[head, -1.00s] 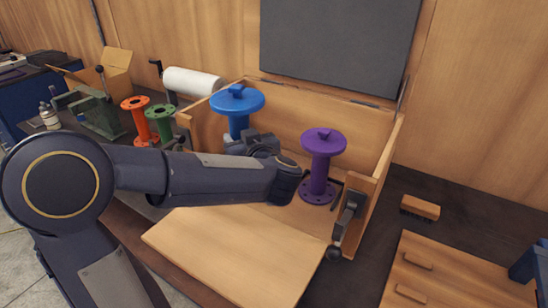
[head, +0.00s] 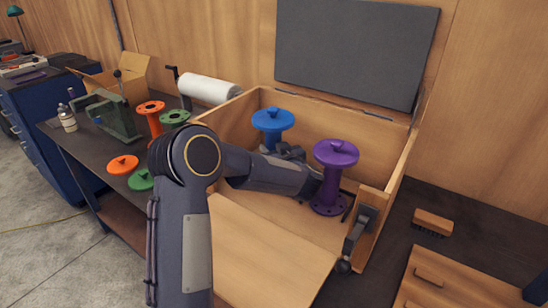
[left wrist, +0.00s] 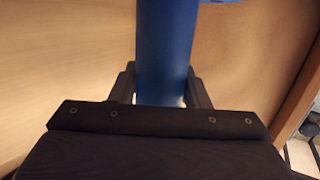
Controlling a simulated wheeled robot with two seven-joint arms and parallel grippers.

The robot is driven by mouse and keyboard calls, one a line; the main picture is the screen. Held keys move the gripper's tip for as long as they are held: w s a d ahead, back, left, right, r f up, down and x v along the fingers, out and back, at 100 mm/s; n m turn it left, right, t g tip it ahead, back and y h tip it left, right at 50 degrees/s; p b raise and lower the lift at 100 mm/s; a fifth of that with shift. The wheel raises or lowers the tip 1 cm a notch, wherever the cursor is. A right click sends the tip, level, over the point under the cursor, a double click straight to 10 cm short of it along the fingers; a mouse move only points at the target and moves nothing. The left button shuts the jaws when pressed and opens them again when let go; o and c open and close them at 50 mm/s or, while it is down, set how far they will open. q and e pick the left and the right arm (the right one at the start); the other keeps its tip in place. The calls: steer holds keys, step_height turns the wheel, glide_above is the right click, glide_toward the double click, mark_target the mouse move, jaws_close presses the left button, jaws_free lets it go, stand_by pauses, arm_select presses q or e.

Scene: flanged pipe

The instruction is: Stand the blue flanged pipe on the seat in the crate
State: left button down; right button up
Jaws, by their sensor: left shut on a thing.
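The blue flanged pipe (head: 273,119) stands about upright inside the open wooden crate (head: 225,119), at its back left. The pipe's lower end and the seat are hidden behind my gripper and arm, so I cannot tell whether the pipe touches down. A purple flanged pipe (head: 330,185) stands upright in the crate to the right. My right gripper is out of view.
The crate's front panel (head: 265,255) lies folded down. Orange (head: 152,110) and green (head: 174,117) pipes stand on the bench left of the crate, with orange (head: 123,165) and green (head: 140,180) discs in front. A brush (head: 433,220) lies to the right.

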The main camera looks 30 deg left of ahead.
arm_select(q)
steer(key=shift+w+f, duration=0.2)
steer(key=shift+f, duration=1.5)
steer(key=shift+f, duration=0.15)
steer(key=c, duration=0.8)
jaws_free()
steer(key=shift+f, duration=0.1)
steer(key=shift+s+d+r, duration=0.1)
steer(key=shift+d+r, duration=0.05)
steer(key=shift+r, duration=0.05)
steer(key=b+v, duration=0.1)
steer(key=v, duration=0.6)
steer(key=shift+s, duration=0.1)
